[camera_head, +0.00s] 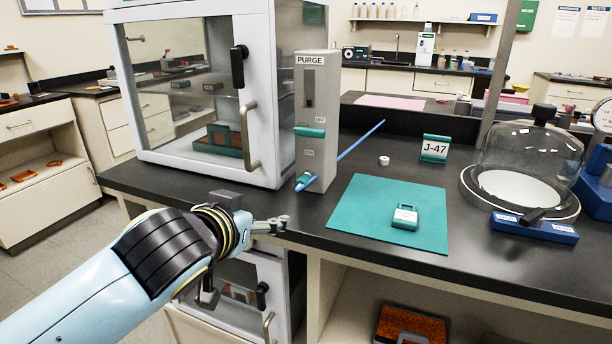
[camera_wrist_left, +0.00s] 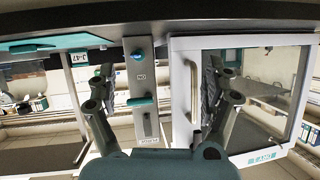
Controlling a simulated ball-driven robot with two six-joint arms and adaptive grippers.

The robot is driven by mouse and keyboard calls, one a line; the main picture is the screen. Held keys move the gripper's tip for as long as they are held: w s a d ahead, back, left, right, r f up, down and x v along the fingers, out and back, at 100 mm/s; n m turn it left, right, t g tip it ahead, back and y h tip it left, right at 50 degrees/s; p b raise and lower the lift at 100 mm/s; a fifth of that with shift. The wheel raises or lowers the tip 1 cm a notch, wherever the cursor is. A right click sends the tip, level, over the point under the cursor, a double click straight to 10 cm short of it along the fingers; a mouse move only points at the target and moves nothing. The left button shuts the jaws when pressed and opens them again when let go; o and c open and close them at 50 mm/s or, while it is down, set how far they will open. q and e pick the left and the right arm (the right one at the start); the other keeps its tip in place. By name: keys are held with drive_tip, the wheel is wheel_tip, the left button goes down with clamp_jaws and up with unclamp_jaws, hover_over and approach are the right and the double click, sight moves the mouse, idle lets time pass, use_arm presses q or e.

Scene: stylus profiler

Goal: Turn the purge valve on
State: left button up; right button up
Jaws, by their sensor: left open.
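The purge valve is a narrow grey upright box (camera_head: 316,165) labelled PURGE, at the right side of the glass-fronted cabinet. Its teal lever (camera_head: 309,132) lies level between the OFF mark above and the ON mark below. The box (camera_wrist_left: 144,80) appears upside down in the left wrist view, with the lever (camera_wrist_left: 140,101) between my fingers in the picture but apart from them. My left gripper (camera_head: 271,224) is open and empty, near the bench's front edge, below and left of the box. It also shows in the wrist view (camera_wrist_left: 165,101). My right gripper is not in view.
A blue tube (camera_head: 360,142) runs by the box's foot. The cabinet handle (camera_head: 247,135) sticks out to its left. A teal mat (camera_head: 375,215) with a small teal case (camera_head: 405,218), a J-47 sign (camera_head: 435,148) and a glass dome (camera_head: 530,160) stand to the right.

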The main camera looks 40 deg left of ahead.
sight(308, 133)
use_arm(q)
drive_tip(key=w+d+r+t, duration=0.1)
drive_tip(key=w+r+t, duration=0.45)
drive_tip(key=r, duration=0.35)
drive_tip(key=shift+h, duration=0.3)
drive_tip(key=x, duration=0.3)
drive_tip(key=p+x, duration=0.1)
drive_tip(key=x, duration=0.3)
drive_tip(key=p+x, duration=0.1)
drive_tip(key=x, duration=0.3)
drive_tip(key=shift+w+d+f, duration=0.25)
drive_tip(key=shift+w+d, duration=0.05)
drive_tip(key=shift+d, duration=0.05)
drive_tip(key=c, duration=1.2)
drive_tip(key=shift+m, duration=0.3)
